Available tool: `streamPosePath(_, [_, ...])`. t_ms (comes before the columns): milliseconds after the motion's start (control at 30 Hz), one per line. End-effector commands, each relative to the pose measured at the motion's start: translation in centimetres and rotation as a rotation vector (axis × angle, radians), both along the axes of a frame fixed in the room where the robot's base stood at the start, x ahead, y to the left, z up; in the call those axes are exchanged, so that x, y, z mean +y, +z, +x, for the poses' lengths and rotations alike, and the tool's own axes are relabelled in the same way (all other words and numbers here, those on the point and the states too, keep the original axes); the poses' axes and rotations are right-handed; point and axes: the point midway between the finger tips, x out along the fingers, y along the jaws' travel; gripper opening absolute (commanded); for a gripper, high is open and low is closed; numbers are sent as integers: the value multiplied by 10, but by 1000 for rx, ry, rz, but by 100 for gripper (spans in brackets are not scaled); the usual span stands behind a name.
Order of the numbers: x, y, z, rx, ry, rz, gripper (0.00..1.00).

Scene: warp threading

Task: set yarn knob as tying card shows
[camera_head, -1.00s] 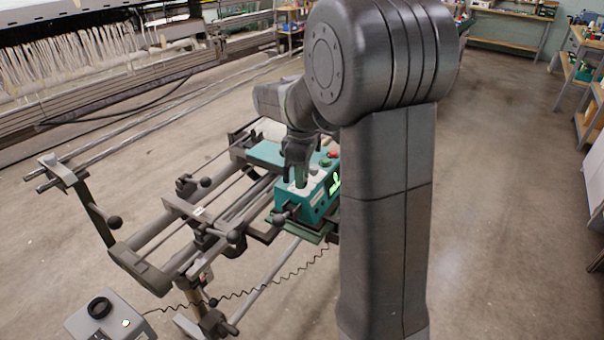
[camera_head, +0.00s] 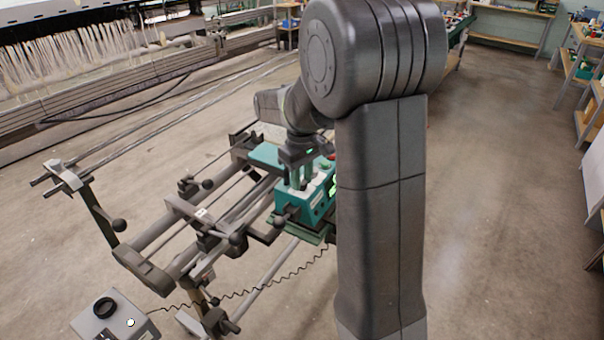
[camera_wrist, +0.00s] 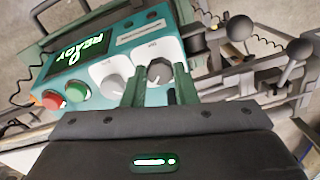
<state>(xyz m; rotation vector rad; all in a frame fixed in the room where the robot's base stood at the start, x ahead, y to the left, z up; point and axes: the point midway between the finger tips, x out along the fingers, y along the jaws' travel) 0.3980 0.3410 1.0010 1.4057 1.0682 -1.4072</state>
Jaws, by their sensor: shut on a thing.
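The left knob (camera_wrist: 113,88) stands free beside the left finger. The knob labels are too small to read. A pale card or plate (camera_wrist: 141,31) lies beyond the knobs; its marks are unreadable.
A red button (camera_wrist: 52,100) and a green button (camera_wrist: 77,91) sit left of the knobs. Black ball-ended levers (camera_wrist: 240,27) stand close on the right. A grey box (camera_head: 113,318) with a black knob is at lower left. Open floor lies right.

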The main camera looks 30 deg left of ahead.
Motion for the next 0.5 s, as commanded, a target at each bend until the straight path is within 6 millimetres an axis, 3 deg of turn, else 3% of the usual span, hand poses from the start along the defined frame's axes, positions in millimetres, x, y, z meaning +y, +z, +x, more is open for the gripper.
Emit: streamPosePath(500, [0, 1, 1, -3, -195, 2, 3])
